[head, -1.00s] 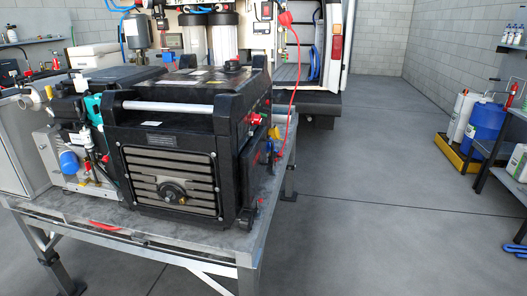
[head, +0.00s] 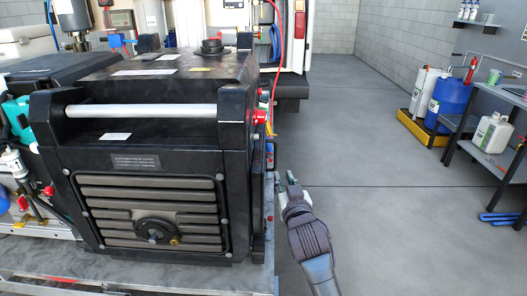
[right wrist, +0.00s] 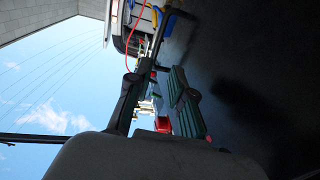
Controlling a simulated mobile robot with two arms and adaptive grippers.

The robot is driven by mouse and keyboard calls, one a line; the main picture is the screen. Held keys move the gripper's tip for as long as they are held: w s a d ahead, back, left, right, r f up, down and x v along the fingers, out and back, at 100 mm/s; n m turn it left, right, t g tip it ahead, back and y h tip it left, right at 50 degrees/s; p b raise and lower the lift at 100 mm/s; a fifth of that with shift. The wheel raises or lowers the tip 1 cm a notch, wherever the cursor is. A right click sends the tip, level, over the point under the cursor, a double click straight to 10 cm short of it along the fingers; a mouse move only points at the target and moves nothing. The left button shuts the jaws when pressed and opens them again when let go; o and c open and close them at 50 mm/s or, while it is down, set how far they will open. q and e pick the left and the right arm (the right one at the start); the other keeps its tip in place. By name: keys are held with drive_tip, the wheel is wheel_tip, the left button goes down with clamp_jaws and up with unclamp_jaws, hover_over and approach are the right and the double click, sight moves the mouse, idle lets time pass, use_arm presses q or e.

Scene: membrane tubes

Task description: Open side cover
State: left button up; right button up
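The black machine (head: 150,170) stands on a metal bench and fills the left half of the head view. Its right side, with a side cover (head: 258,205), shows only as a narrow, steeply angled strip. I cannot make out a handle or latch there. My right gripper (head: 287,181) is just right of that side, over the bench's right edge, and appears apart from the machine. In the right wrist view, its two fingers (right wrist: 157,78) are spread with nothing clearly held between them. My left gripper is not in view.
The metal bench (head: 130,283) ends just right of the machine. A red cable (head: 276,75) hangs near the machine's right back corner.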

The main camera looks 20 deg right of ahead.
sight(275, 155)
drive_tip(key=w, duration=0.4)
drive_tip(key=w+d, duration=0.1)
drive_tip(key=w, duration=0.8)
drive_tip(key=shift+d+r, duration=0.1)
drive_tip(key=shift+d, duration=0.1)
drive_tip(key=shift+c, duration=0.2)
clamp_jaws()
